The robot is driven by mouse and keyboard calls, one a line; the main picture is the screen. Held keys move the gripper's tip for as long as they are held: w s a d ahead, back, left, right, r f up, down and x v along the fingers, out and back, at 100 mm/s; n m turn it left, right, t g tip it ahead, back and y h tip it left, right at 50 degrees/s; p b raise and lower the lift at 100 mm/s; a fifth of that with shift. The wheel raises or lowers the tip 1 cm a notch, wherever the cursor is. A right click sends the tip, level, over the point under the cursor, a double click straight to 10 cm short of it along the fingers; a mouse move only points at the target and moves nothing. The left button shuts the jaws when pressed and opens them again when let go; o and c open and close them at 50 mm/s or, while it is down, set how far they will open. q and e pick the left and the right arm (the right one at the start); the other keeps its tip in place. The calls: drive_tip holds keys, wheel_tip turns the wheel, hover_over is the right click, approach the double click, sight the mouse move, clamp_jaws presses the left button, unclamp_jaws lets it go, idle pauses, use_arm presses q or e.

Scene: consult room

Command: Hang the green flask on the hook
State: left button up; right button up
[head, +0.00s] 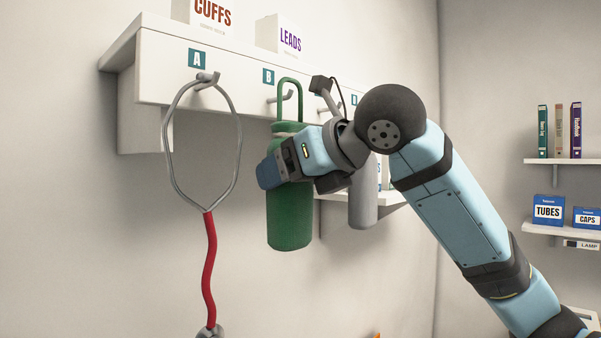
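The green flask (289,218) hangs upright in the air below the white hook rail (160,68), with a tall green loop (289,80) on top. My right gripper (270,172) comes in from the right and is shut on the flask's upper body. The loop stands in front of the hook (270,99) next to the teal label B (268,76). The hook's tip shows within the loop's outline; I cannot tell whether the loop is around it or only in front. My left gripper is not in view.
A stethoscope (209,240) with a red tube hangs from hook A at left. A grey bottle (362,207) hangs to the right, partly behind my arm. Boxes of cuffs (211,14) and leads (286,36) stand on the rail's top. Shelves (560,230) hold boxes and books at far right.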

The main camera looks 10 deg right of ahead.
drive_tip(key=shift+x, duration=1.25)
drive_tip(key=shift+f, duration=0.15)
drive_tip(key=o, duration=1)
drive_tip(key=shift+s, duration=0.1)
